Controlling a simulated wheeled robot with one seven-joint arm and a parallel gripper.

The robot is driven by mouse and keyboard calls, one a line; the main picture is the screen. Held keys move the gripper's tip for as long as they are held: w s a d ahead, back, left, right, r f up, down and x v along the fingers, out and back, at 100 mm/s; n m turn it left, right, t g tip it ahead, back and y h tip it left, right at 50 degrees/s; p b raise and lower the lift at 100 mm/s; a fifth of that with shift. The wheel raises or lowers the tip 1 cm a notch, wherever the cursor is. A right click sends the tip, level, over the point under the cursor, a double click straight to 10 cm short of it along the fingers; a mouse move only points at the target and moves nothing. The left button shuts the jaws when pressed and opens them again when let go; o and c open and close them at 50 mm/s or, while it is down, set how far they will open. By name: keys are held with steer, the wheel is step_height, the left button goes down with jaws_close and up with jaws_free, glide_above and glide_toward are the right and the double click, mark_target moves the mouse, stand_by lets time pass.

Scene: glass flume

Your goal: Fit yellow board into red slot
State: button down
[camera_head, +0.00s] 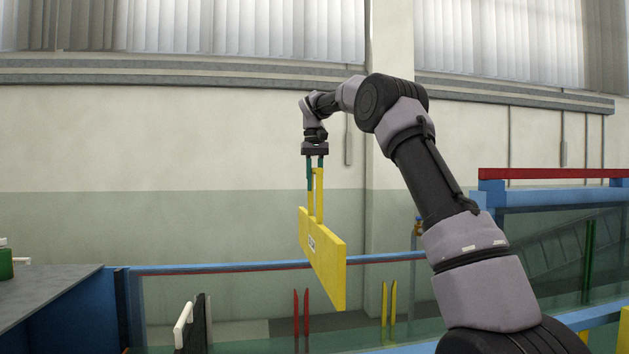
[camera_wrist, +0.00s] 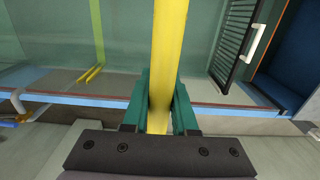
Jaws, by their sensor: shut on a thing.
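The yellow board (camera_head: 322,257) hangs upright from my gripper (camera_head: 315,182), with a small white label on its face. My gripper's teal fingers are shut on its narrow upright handle. In the wrist view, the board (camera_wrist: 170,45) runs edge-on between the fingers (camera_wrist: 160,108). The red slot (camera_head: 301,312), a pair of thin red posts, stands inside the glass flume.
Yellow posts (camera_head: 388,303) stand right of the red ones, and green posts (camera_head: 588,255) farther right. A black grate (camera_head: 196,322) with a white handle stands to the left. The flume's blue rim (camera_head: 220,268) runs behind. A grey-topped bench (camera_head: 50,292) is at left.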

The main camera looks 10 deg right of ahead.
glide_above(315, 219)
steer(key=shift+s+a+f, duration=0.1)
steer(key=shift+f, duration=2.9)
steer(key=shift+f, duration=1.6)
steer(key=shift+f, duration=3.3)
